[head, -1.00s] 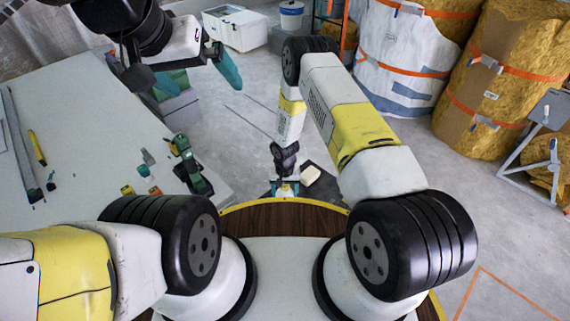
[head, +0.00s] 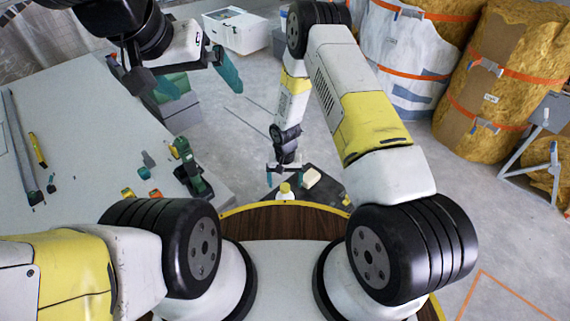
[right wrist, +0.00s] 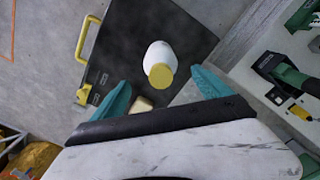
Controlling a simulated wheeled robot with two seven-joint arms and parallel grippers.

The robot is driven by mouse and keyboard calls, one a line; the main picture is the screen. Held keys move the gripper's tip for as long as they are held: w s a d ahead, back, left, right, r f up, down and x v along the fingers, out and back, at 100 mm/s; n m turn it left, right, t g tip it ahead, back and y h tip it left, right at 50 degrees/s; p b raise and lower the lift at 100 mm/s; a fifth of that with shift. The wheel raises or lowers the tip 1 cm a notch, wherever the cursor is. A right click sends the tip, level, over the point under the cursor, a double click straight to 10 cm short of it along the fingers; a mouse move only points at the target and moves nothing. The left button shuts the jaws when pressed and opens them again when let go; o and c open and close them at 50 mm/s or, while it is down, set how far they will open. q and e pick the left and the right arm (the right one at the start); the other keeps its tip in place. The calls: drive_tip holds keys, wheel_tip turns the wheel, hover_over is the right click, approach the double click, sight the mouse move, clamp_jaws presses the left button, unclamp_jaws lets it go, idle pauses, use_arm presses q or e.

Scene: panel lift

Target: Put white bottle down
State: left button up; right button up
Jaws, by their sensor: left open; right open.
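The white bottle (right wrist: 160,59) with a yellow cap stands on a dark flat surface (right wrist: 125,30) in the right wrist view. In the head view the bottle (head: 285,191) shows just past the wooden rim, on the dark surface (head: 318,189). My right gripper (head: 284,172) is open above and behind the bottle; its teal fingers (right wrist: 160,85) are spread apart, with the bottle beyond them and nothing held. My left gripper (head: 195,76) is open and empty at the upper left, above the floor beside the white table.
A cream block (head: 311,178) lies on the dark surface beside the bottle; it also shows in the right wrist view (right wrist: 140,105). A yellow handle (right wrist: 84,60) is at that surface's edge. A white table (head: 85,130) with tools stands left. Wrapped insulation rolls (head: 505,75) stand right.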

wheel_tip(320, 180, up, 4)
drive_tip(key=shift+f, duration=0.15)
drive_tip(key=d+r+t+y, duration=0.1)
drive_tip(key=d+r, duration=0.3)
drive_tip(key=r, duration=1.1)
drive_tip(key=d+r+t, duration=0.2)
drive_tip(key=d+r, duration=0.2)
drive_tip(key=r, duration=1.2)
drive_tip(key=s+d+r+t, duration=0.1)
drive_tip(key=s+d+r, duration=0.2)
drive_tip(key=s+r, duration=0.6)
drive_tip(key=s+d+r+t+y, duration=0.1)
drive_tip(key=s+d+r+t, duration=0.1)
drive_tip(key=s+r, duration=0.7)
drive_tip(key=s+d, duration=0.1)
drive_tip(key=s, duration=0.2)
drive_tip(key=shift+s+n, duration=0.25)
drive_tip(key=shift+n, duration=0.05)
